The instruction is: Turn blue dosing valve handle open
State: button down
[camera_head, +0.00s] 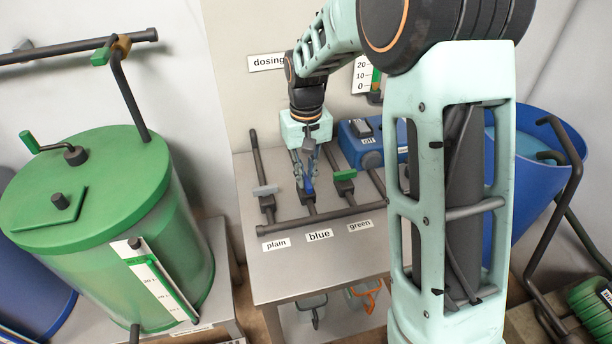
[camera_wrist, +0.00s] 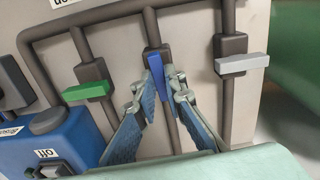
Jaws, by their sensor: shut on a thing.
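The blue dosing valve handle (camera_head: 309,185) is a short blue bar on the middle pipe, above the "blue" label (camera_head: 319,235). In the wrist view the blue handle (camera_wrist: 155,72) lies roughly along its pipe, slightly tilted. My gripper (camera_head: 308,170) reaches down from above onto it. In the wrist view my gripper (camera_wrist: 165,76) has a fingertip on each side of the handle and is shut on it. The fingers hide part of the handle in the head view.
The grey plain handle (camera_head: 265,190) and green handle (camera_head: 345,174) flank it, both lying across their pipes. A blue unit (camera_head: 350,145) stands behind on the right. A large green tank (camera_head: 90,190) is at left, a blue tub (camera_head: 535,180) at right.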

aim_at(306, 180)
jog(key=shift+m, duration=0.5)
jog(key=c, duration=2)
grip_release()
notch_tip(306, 180, up, 12)
jog(key=shift+r, duration=0.1)
